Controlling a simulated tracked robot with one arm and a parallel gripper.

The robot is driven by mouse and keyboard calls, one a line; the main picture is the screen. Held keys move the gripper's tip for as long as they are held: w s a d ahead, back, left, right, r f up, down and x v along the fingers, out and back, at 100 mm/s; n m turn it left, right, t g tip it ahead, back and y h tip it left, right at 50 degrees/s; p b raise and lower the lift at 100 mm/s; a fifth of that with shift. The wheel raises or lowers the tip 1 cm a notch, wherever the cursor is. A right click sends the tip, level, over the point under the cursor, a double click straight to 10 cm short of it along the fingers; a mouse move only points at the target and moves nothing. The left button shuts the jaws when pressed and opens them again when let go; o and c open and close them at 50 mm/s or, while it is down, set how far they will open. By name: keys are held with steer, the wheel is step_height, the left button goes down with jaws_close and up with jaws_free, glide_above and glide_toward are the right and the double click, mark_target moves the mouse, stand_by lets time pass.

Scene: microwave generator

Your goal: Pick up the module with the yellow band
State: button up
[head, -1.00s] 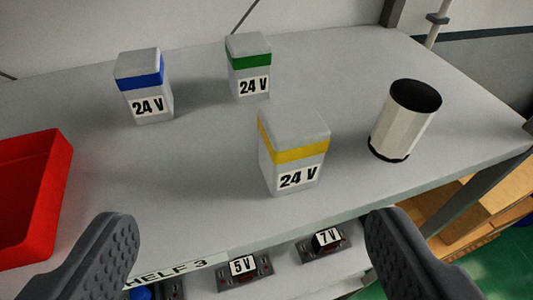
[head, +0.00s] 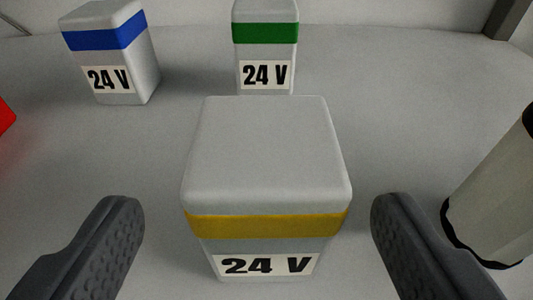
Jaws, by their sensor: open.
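The module with the yellow band (head: 268,224) stands upright on the shelf, close in front of me at the middle of the head view. It is a light grey block with a "24 V" label below the band. My gripper (head: 258,215) is open. One finger shows on each side of the module, with a gap between each finger and its sides. Nothing is held.
A module with a blue band (head: 112,50) stands at the back left, and one with a green band (head: 266,45) stands behind the yellow-banded one. A white and black cylinder (head: 495,205) stands close to the right finger. A red bin (head: 5,116) shows at the left edge.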

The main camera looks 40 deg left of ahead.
steer(key=shift+d+f+p+x, duration=0.1)
steer(key=shift+f+p+x, duration=0.1)
steer(key=shift+x, duration=0.8)
steer(key=shift+d+f+p+x, duration=0.15)
steer(key=shift+f+x, duration=0.1)
steer(key=shift+x, duration=0.7)
steer(key=shift+d+f+p+x, duration=0.1)
steer(key=shift+f+p+x, duration=0.1)
steer(key=shift+x, duration=0.8)
steer(key=shift+s, duration=0.1)
steer(key=c, duration=1.2)
